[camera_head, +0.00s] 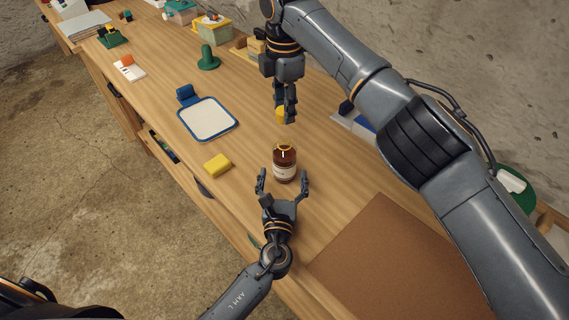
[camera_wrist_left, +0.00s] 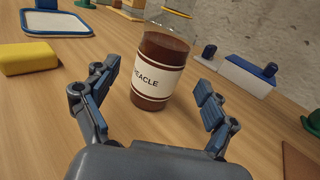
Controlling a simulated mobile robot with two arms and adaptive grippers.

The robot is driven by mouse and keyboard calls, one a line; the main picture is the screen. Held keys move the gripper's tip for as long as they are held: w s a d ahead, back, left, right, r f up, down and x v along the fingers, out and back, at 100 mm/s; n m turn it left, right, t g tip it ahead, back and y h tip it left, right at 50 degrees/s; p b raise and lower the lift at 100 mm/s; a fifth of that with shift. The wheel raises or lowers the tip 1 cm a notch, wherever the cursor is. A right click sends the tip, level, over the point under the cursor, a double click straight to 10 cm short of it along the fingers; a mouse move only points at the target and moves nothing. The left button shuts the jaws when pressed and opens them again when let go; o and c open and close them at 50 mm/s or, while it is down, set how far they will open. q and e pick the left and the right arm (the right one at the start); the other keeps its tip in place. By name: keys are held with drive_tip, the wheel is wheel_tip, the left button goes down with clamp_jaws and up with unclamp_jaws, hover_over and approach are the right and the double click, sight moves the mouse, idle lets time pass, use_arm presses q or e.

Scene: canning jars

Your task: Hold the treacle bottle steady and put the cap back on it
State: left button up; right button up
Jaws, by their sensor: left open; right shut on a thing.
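The treacle bottle (camera_head: 284,165) stands upright on the wooden table, brown with a pale label; its label reads "TREACLE" in part in the left wrist view (camera_wrist_left: 155,72). My left gripper (camera_head: 282,181) is open in front of the bottle. In the left wrist view its fingers (camera_wrist_left: 158,95) are spread to either side, with the bottle beyond and between them, not clamped. My right gripper (camera_head: 284,115) points down above and behind the bottle, shut on the yellow cap (camera_head: 281,114). The cap is apart from the bottle's neck and partly hidden by the fingers.
A yellow block (camera_head: 217,165) lies left of the bottle, and a blue-rimmed white tray (camera_head: 208,119) lies farther back. A brown mat (camera_head: 400,262) covers the table's right front. A green object (camera_head: 208,60) and boxes stand farther back. Table around the bottle is clear.

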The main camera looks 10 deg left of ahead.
use_arm(q)
drive_tip(key=shift+w+a, duration=0.2)
drive_tip(key=shift+w, duration=1.15)
drive_tip(key=shift+w+a, duration=0.2)
drive_tip(key=shift+w, duration=1.15)
drive_tip(key=shift+c, duration=0.2)
drive_tip(key=c, duration=1.7)
drive_tip(key=shift+c, duration=0.2)
use_arm(e)
hover_over(285, 139)
drive_tip(key=shift+f, duration=2.5)
